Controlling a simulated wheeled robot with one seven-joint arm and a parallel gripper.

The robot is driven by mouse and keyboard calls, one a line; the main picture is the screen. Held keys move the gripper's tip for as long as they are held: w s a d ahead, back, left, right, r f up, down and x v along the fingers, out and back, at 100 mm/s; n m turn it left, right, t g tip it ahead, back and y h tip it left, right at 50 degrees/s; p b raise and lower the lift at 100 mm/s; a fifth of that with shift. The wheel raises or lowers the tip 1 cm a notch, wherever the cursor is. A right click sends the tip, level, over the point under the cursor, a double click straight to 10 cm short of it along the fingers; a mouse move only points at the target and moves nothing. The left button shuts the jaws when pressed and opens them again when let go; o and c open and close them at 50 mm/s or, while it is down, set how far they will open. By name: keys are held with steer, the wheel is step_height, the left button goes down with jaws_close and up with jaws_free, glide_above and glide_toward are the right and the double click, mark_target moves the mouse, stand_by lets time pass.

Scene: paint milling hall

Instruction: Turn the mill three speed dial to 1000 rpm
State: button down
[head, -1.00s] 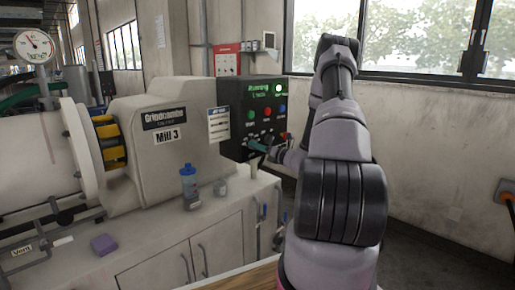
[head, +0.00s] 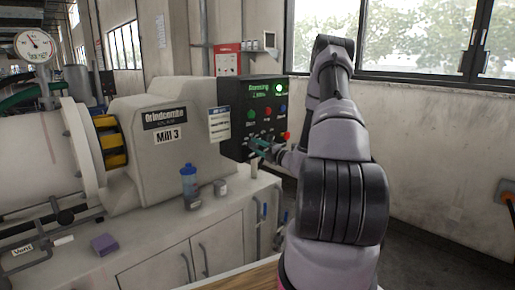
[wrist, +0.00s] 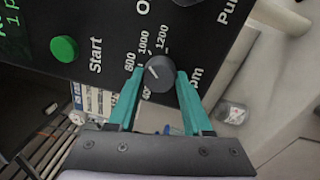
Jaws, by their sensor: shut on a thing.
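The speed dial (wrist: 159,75) is a round black knob with a white pointer line, on the black control panel (wrist: 100,15). My gripper (wrist: 158,78) is shut on the dial, one teal finger on each side. Scale marks 800, 1000 and 1200 show around the knob. The pointer leans up and left in the wrist view, between the 800 and 1000 marks; its exact reading is hard to tell. In the head view my gripper (head: 258,145) is at the lower part of the panel (head: 238,100), and the dial is hidden there. Mill 3 (head: 170,125) stands left of the panel.
A green start button (wrist: 64,48) sits beside the dial. The panel has a lit green display (head: 259,90), and a red button (head: 268,111) among others.

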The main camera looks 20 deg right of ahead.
steer(key=shift+m, duration=0.4)
steer(key=shift+c, duration=1.6)
jaws_free()
steer(key=v, duration=1.1)
steer(key=shift+f, duration=0.1)
